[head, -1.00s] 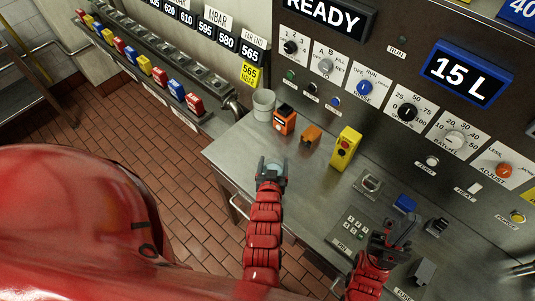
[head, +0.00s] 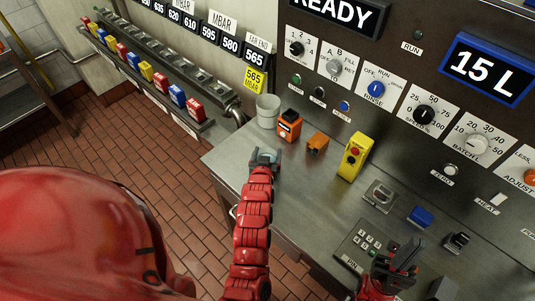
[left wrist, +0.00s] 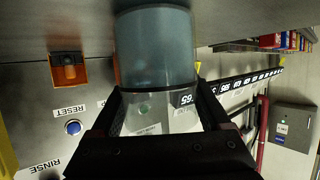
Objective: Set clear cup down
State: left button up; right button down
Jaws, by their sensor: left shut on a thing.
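The clear cup (left wrist: 155,50) is a see-through, bluish cylinder between the fingers of my left gripper (left wrist: 160,105) in the left wrist view. The gripper is shut on it. I cannot tell whether the cup's base touches the counter. My right gripper (head: 402,262) is at the lower right, over the counter's front near a keypad; its finger gap is unclear.
A keypad (head: 368,244) and a blue block (head: 421,216) are to the right.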

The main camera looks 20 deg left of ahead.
pick_arm(q)
jog(key=shift+f, duration=0.1)
jog(key=o, duration=1.4)
